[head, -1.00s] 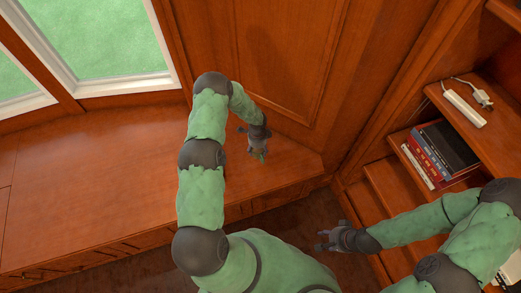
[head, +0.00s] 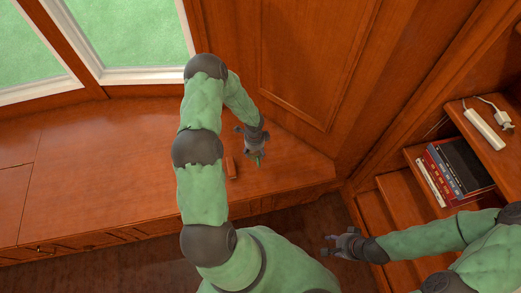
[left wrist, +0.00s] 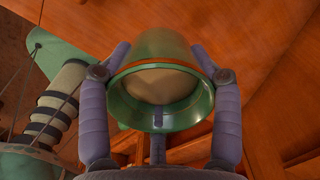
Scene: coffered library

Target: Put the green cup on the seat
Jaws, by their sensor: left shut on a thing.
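The green cup (left wrist: 160,110) is between the fingers of my left gripper in the left wrist view, its open rim and pale inside facing the camera. My left gripper (head: 254,153) is shut on it. The seat (head: 100,170) is the wide wooden bench under the window. The cup is over its right part; I cannot tell whether it touches the wood. My right gripper (head: 328,245) is open and empty, off the seat's front edge, over the dark floor.
A wood panel wall rises behind. Shelves with books (head: 452,168) and a white power strip (head: 483,127) stand at right. The seat's left part is clear.

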